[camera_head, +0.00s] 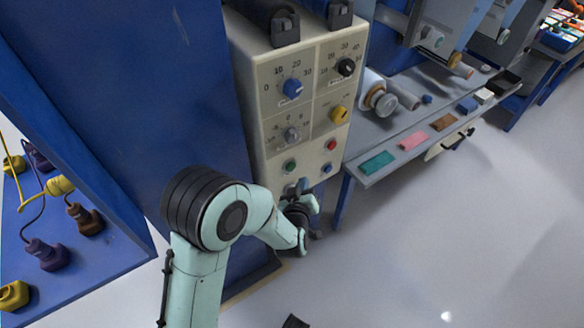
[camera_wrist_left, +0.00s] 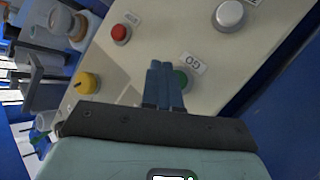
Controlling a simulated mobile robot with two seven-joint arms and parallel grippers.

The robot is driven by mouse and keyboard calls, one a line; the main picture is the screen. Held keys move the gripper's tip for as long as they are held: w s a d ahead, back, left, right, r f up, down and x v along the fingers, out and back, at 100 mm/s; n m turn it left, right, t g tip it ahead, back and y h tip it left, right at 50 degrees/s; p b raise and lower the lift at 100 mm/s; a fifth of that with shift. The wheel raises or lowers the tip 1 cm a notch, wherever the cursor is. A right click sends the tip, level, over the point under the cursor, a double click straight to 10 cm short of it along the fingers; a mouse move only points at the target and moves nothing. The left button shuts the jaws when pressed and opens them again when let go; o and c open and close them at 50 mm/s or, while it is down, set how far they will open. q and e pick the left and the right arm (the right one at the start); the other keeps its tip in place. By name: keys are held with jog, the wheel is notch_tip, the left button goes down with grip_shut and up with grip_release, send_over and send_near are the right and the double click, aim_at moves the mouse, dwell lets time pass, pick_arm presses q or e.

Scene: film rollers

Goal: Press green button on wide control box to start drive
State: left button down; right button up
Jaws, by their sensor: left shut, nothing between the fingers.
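The wide control box (camera_head: 306,110) is cream with knobs and buttons on its front. Its green button (camera_head: 290,166) is low on the left side of the panel. In the left wrist view the green button (camera_wrist_left: 181,78), beside a "GO" label, is partly hidden behind the fingers. My left gripper (camera_head: 303,186) is just below and right of the green button in the head view. Its blue fingers (camera_wrist_left: 160,66) are shut and empty, pointing toward the panel. I cannot tell whether they touch it.
A grey knob (camera_head: 291,135) and yellow knob (camera_head: 340,114) are above. A blue panel (camera_head: 190,90) stands left; a grey bench (camera_head: 400,140) stands right. The floor at right is clear.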

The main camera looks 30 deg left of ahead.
aim_at(291, 167)
pick_arm(q)
jog(key=shift+w+a, duration=0.3)
jog(key=shift+a, duration=0.3)
jog(key=shift+w+a, duration=0.25)
jog(key=shift+a, duration=0.35)
pick_arm(e)
jog(key=shift+w+d+f, duration=0.2)
jog(key=shift+w+f, duration=0.15)
jog(key=shift+w, duration=0.05)
pick_arm(q)
jog(key=shift+a, duration=0.1)
dwell(0.7)
jog(key=shift+w+a+b, duration=0.15)
jog(key=shift+a+b, duration=0.15)
jog(key=shift+b, duration=0.05)
pick_arm(e)
jog(key=shift+f, duration=0.15)
pick_arm(q)
jog(key=shift+w+a, duration=0.2)
jog(key=shift+a, duration=0.25)
pick_arm(e)
jog(key=shift+f, duration=0.15)
dwell(0.5)
pick_arm(q)
jog(key=shift+s+d, duration=0.35)
jog(key=shift+d, duration=0.5)
